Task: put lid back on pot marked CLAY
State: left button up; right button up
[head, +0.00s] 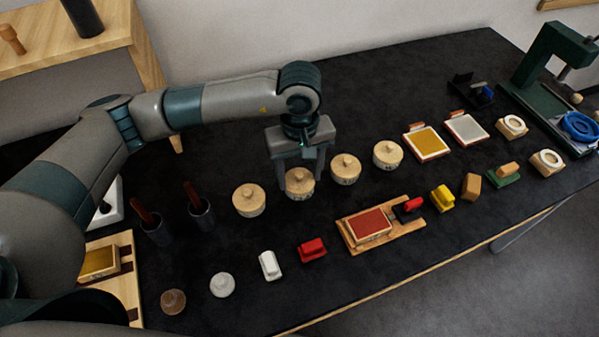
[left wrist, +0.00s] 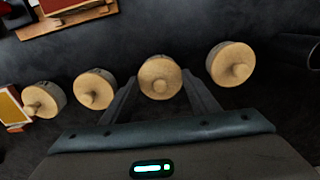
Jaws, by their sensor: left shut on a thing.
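Four small round pots with pale wooden, knobbed lids stand in a row in the head view: the leftmost pot (head: 249,201), the second pot (head: 299,188), the third pot (head: 345,170) and the rightmost pot (head: 387,155). Small dark lettering shows on some sides, too small to read. My left gripper (head: 301,178) points down over the second pot, its fingers on either side of the wooden lid (left wrist: 160,78), shut on it. The lid lies on or very close above the pot; I cannot tell which. My right gripper is out of view.
Two dark cups with brown handles, one a cup (head: 202,214), stand left of the pots. A red pad (head: 368,226) on a wooden board, a red block (head: 312,250) and a white block (head: 269,265) lie in front. Bare black tabletop lies behind the pots.

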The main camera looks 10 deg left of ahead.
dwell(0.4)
pick_arm(q)
jog(key=shift+s+a+f+b, duration=0.1)
jog(key=shift+a+f+b, duration=0.25)
jog(key=shift+b, duration=0.4)
jog(key=shift+a, duration=0.2)
jog(key=o, duration=1.6)
jog(key=shift+c, duration=0.2)
jog(key=shift+r, duration=0.1)
jog(key=shift+d+r+p, duration=0.15)
jog(key=shift+r, duration=1.55)
jog(key=shift+d+r+p, duration=0.15)
jog(key=shift+r, duration=1.55)
